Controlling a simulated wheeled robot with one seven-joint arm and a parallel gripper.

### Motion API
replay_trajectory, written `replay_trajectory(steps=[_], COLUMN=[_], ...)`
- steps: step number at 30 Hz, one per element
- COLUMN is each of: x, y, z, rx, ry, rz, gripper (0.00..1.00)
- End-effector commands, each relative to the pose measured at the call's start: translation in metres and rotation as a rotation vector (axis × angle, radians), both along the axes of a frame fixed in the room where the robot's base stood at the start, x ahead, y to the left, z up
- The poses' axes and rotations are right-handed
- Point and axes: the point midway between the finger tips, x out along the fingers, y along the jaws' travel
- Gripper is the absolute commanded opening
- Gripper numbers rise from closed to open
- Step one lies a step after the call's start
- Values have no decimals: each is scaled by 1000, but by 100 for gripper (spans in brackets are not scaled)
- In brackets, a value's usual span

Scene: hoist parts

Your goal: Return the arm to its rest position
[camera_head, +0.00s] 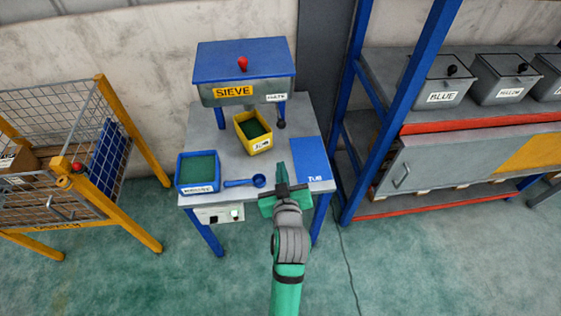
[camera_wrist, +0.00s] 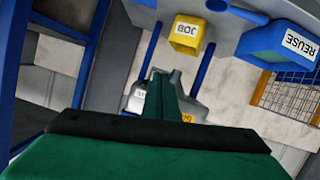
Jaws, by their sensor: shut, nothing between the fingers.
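My arm is green and grey and reaches from the bottom of the head view up to the front edge of the grey table (camera_head: 223,155). My gripper (camera_head: 281,172) is shut and empty, above the table's front right part, beside the blue TUB mat (camera_head: 310,160). In the wrist view its green fingers (camera_wrist: 163,98) are together with nothing between them. I cannot tell how high the fingers are above the table.
The yellow JOB bin (camera_head: 258,144), the blue REUSE bin (camera_head: 198,187) and a blue scoop (camera_head: 240,183) are on the table. The SIEVE box (camera_head: 245,75) stands behind. A wire cage (camera_head: 90,125) is left; a shelf with lidded bins (camera_head: 440,92) is right.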

Motion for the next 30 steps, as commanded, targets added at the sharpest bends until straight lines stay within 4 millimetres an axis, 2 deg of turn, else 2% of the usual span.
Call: replay_trajectory(steps=[21,26,30], x=[-6,-28,-64], y=[1,5,7], z=[-4,-25,-49], rx=[5,40,80], ry=[1,4,1], rz=[-3,-26,-62], gripper=[0,0,0])
